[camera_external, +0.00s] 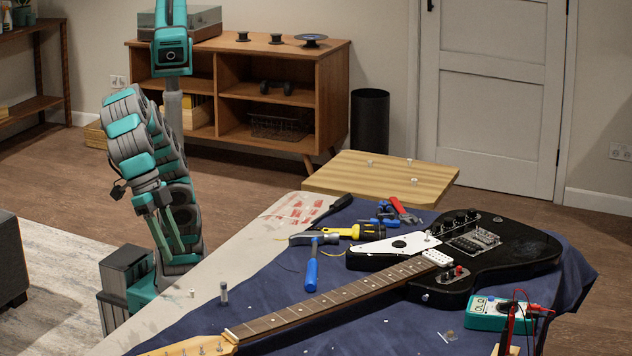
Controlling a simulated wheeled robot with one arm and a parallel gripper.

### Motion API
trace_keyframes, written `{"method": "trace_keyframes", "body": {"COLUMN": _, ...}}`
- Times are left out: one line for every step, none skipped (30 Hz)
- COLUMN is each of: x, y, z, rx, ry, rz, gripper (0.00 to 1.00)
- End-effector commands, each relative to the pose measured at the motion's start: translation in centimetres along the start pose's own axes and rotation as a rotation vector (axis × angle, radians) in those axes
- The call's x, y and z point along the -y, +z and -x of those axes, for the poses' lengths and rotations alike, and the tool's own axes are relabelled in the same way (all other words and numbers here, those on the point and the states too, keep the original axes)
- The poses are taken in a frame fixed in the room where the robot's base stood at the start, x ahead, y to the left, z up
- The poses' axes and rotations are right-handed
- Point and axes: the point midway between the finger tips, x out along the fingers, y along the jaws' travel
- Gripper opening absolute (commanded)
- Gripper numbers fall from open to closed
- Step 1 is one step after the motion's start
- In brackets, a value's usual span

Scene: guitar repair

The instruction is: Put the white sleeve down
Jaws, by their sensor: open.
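My gripper (175,254) points downward at the left of the work table, its two long fingers apart, with nothing visible between them. A tiny white piece (193,294) stands on the pale bare part of the table (165,316), below and a little right of the fingertips. It may be the white sleeve, but it is too small to tell. A small grey cylinder with a pale top (223,292) stands to its right. Several other small white pieces are on the wooden board (340,178) and around the guitar.
A black electric guitar (480,250) lies across a dark blue cloth (265,272). A hammer (312,262), a yellow flashlight (362,231), red-handled pliers (402,210) and a teal multimeter (486,313) lie around it. The table's near-left strip is mostly clear.

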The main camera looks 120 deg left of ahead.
Motion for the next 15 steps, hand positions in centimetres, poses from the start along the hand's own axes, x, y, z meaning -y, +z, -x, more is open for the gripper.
{"method": "trace_keyframes", "body": {"x": -0.1, "y": -0.1, "z": 0.6, "rx": -0.002, "ry": 0.003, "rz": 0.001, "gripper": 0.42}}
{"method": "trace_keyframes", "body": {"x": -0.1, "y": -0.1, "z": 0.8, "rx": -0.001, "ry": 0.001, "rz": 0.001, "gripper": 0.42}}
{"method": "trace_keyframes", "body": {"x": 0.0, "y": 0.0, "z": 1.2, "rx": 0.001, "ry": -0.001, "rz": 0.001, "gripper": 0.42}}
{"method": "trace_keyframes", "body": {"x": 0.0, "y": 0.0, "z": 1.4, "rx": 0.0, "ry": 0.0, "rz": 0.0, "gripper": 0.42}}
{"method": "trace_keyframes", "body": {"x": -0.1, "y": -0.1, "z": 1.7, "rx": 0.0, "ry": 0.001, "rz": 0.0, "gripper": 0.42}}
{"method": "trace_keyframes", "body": {"x": -0.1, "y": -0.2, "z": 2.5, "rx": 0.0, "ry": 0.002, "rz": -0.001, "gripper": 0.42}}
{"method": "trace_keyframes", "body": {"x": 0.0, "y": -0.2, "z": 3.1, "rx": 0.0, "ry": 0.001, "rz": -0.001, "gripper": 0.42}}
{"method": "trace_keyframes", "body": {"x": 0.0, "y": -0.2, "z": 3.4, "rx": 0.0, "ry": 0.0, "rz": -0.001, "gripper": 0.42}}
{"method": "trace_keyframes", "body": {"x": 0.0, "y": -0.2, "z": 3.7, "rx": 0.001, "ry": 0.0, "rz": -0.001, "gripper": 0.42}}
{"method": "trace_keyframes", "body": {"x": 0.0, "y": -0.2, "z": 3.8, "rx": 0.001, "ry": 0.0, "rz": 0.0, "gripper": 0.42}}
{"method": "trace_keyframes", "body": {"x": 0.0, "y": -0.1, "z": 4.0, "rx": 0.001, "ry": -0.001, "rz": 0.0, "gripper": 0.42}}
{"method": "trace_keyframes", "body": {"x": 0.0, "y": -0.1, "z": 4.1, "rx": 0.001, "ry": -0.001, "rz": 0.0, "gripper": 0.42}}
{"method": "trace_keyframes", "body": {"x": 0.0, "y": -0.1, "z": 4.1, "rx": 0.001, "ry": -0.001, "rz": 0.0, "gripper": 0.42}}
{"method": "trace_keyframes", "body": {"x": 0.0, "y": -0.1, "z": 4.2, "rx": 0.001, "ry": -0.001, "rz": 0.0, "gripper": 0.42}}
{"method": "trace_keyframes", "body": {"x": 0.0, "y": -0.1, "z": 4.2, "rx": 0.001, "ry": -0.001, "rz": 0.0, "gripper": 0.42}}
